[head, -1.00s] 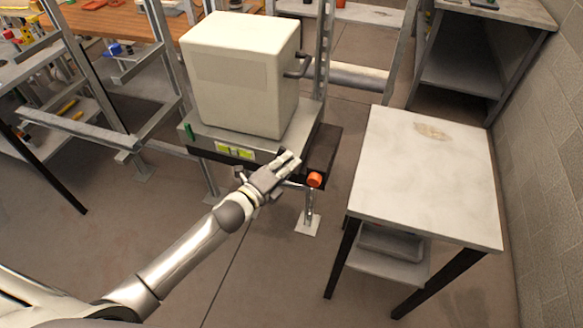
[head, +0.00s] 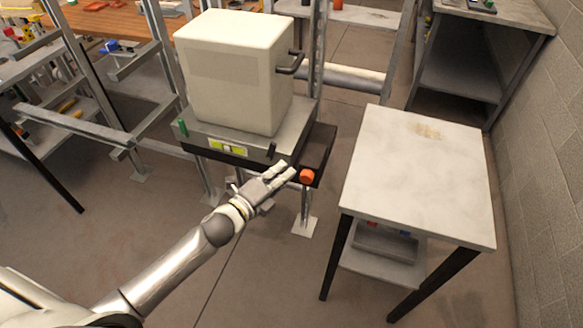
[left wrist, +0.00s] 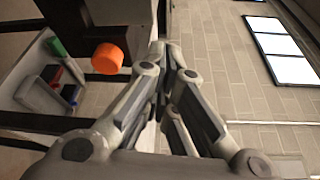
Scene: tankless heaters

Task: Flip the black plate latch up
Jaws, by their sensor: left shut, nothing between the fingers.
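A small black upright piece (head: 271,150), which looks like the black plate latch, sits on the front face of the metal platform (head: 205,137) under the cream box, right of the yellow-green level. Its exact pose is too small to tell. My left gripper (head: 288,171) is shut and empty, just below and right of that piece, left of the orange knob (head: 306,176). I cannot tell whether it touches the platform. In the left wrist view my fingers (left wrist: 165,55) are together, with the orange knob (left wrist: 108,58) to their left. The latch is not clearly visible there. My right gripper is out of view.
The cream box (head: 235,75) with a black side handle stands on the platform. A pale-topped table (head: 415,175) stands close on the right, with a tray on its lower shelf. Metal frame posts stand at the left. The floor in front is clear.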

